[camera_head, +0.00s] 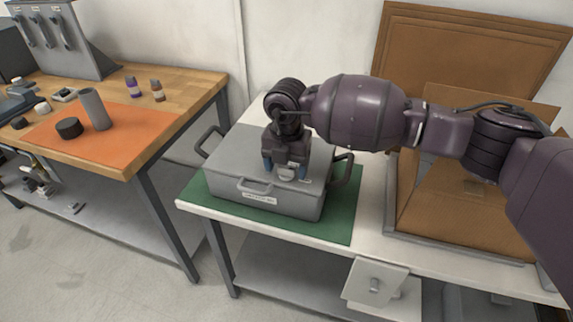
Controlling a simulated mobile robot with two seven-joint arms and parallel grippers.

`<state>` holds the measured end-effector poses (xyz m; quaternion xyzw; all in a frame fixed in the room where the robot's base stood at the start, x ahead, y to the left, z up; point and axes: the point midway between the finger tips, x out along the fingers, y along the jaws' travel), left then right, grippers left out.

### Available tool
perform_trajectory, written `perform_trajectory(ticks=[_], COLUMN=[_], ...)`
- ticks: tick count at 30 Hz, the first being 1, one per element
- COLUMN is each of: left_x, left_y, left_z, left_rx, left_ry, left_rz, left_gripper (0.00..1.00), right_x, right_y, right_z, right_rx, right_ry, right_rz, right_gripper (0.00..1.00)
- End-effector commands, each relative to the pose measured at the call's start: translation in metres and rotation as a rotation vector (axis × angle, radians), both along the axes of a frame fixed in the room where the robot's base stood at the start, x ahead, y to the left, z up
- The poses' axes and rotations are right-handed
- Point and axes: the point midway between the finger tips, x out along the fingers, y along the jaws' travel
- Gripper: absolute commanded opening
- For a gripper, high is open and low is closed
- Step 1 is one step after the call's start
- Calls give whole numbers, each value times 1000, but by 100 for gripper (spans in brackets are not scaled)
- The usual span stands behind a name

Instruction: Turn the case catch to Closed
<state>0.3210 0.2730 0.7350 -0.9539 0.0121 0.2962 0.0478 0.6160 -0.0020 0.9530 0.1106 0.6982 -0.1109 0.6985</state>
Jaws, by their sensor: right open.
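A grey metal case (233,172) with side handles sits on a green mat (340,228) on a white-topped table. A front handle (255,187) and a white label (259,198) show on its front. My right gripper (285,173) is above the case lid near the front edge, pointing down, with its two fingers apart. A small pale piece (304,180), perhaps part of the catch, shows beside the right finger. The gripper hides much of this area, so I cannot tell the catch's position or whether the fingers touch it. My left gripper is not in view.
An open cardboard box (450,205) stands right of the case, with flat cardboard (460,50) behind. A wooden bench (200,85) at left holds an orange mat (120,145), a grey cylinder (95,108) and small items. Floor shows between the tables.

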Motion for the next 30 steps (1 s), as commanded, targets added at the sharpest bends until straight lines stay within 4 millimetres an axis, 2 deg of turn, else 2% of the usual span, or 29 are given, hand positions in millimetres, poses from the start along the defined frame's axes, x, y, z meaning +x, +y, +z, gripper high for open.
perform_trajectory(ticks=[2, 9, 12, 22, 30], left_x=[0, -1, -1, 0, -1], left_y=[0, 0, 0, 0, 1], left_z=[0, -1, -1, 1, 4], left_rx=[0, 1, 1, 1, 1], left_ry=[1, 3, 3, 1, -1], left_rz=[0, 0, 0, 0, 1], left_gripper=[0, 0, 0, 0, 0], right_x=[0, 0, 0, 0, 0], right_y=[0, 0, 0, 0, 0], right_z=[0, 0, 0, 1, 2], right_rx=[0, 0, 0, 0, 0], right_ry=[0, 0, 0, 0, -1], right_rz=[0, 0, 0, 55, 234], right_gripper=[70, 33, 21, 21, 21])
